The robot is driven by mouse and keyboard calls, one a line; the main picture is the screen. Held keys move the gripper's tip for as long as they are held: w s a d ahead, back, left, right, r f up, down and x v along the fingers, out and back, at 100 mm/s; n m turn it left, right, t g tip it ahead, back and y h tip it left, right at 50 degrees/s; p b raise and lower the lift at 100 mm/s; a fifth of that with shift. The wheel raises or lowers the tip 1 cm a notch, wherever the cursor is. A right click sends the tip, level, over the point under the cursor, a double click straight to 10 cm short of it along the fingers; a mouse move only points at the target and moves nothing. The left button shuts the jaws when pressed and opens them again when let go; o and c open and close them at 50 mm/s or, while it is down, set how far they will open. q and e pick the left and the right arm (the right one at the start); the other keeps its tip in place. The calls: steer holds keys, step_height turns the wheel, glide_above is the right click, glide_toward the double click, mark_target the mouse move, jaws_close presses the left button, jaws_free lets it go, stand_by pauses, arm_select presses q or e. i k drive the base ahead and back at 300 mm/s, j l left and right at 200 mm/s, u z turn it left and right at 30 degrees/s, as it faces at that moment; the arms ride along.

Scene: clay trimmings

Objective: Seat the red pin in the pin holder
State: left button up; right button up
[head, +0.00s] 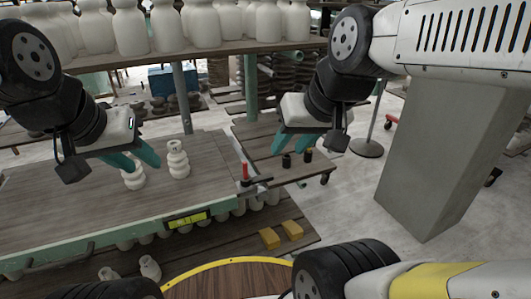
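The small red pin (245,171) stands upright near the right end of the wooden table, by a dark metal fitting (254,183) at the table's edge. That fitting may be the pin holder; the view is too small to tell, or to show whether the pin sits in it.
A second white clay piece (178,160) stands between my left gripper and the pin. Two dark small cylinders (286,161) (308,155) sit on a low cart (262,146). A shelf of white bottles (200,46) runs behind.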

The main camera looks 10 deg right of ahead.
mark_target(98, 41)
steer(key=i+l+z, duration=0.1)
steer(key=i+l+u, duration=0.1)
steer(key=u, duration=1.6)
steer(key=z, duration=1.7)
steer(key=j, duration=0.35)
steer(key=k+j+z, duration=0.1)
steer(key=j, duration=0.25)
steer(key=k+j, duration=0.1)
steer(key=j, duration=0.25)
steer(key=z, duration=0.05)
